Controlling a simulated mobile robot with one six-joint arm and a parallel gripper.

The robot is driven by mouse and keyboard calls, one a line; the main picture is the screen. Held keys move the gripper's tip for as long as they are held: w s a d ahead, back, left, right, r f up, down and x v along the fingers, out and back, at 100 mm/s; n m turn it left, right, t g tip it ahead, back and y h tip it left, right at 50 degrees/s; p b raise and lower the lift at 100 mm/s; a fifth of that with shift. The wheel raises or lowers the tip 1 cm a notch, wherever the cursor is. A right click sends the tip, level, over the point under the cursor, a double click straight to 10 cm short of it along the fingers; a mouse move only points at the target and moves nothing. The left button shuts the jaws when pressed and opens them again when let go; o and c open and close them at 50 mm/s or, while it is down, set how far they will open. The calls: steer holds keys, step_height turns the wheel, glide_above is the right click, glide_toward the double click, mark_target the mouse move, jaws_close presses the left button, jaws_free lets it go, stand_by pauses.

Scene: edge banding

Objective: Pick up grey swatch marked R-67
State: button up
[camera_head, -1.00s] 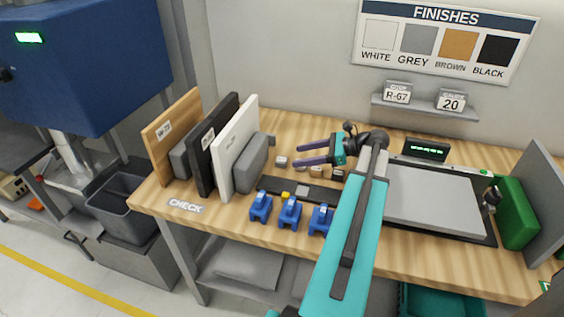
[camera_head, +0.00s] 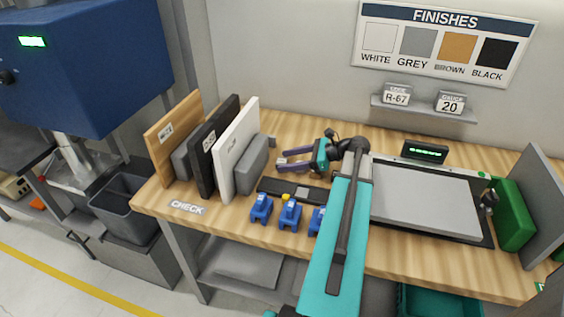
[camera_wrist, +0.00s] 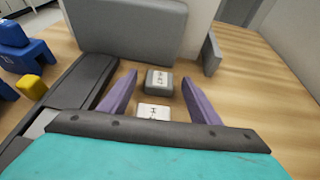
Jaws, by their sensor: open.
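A small grey swatch (camera_wrist: 158,81) with a white label lies on the bench between my fingertips in the wrist view. Its label is sideways and looks like R-67, but is too small to read surely. A second small block with a white top (camera_wrist: 153,112) lies closer to my palm, between the fingers. My gripper (camera_wrist: 158,76) is open, with its purple fingers on either side of the grey swatch and no clear contact. In the head view my gripper (camera_head: 280,161) points left, low over the bench, and hides most of the small blocks.
A grey block (camera_head: 254,164) beside the white panel (camera_head: 237,150) stands just beyond the fingertips. Blue clamps (camera_head: 290,214) and a dark strip (camera_head: 320,195) lie on the front side. A grey plate (camera_head: 425,200) lies to the right. The shelf sign (camera_head: 396,98) reads R-67.

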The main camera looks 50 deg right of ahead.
steer(key=shift+w+a+f, duration=0.15)
steer(key=shift+w+a, duration=0.05)
steer(key=shift+w, duration=0.1)
stand_by(0.4)
steer(key=c, duration=1.1)
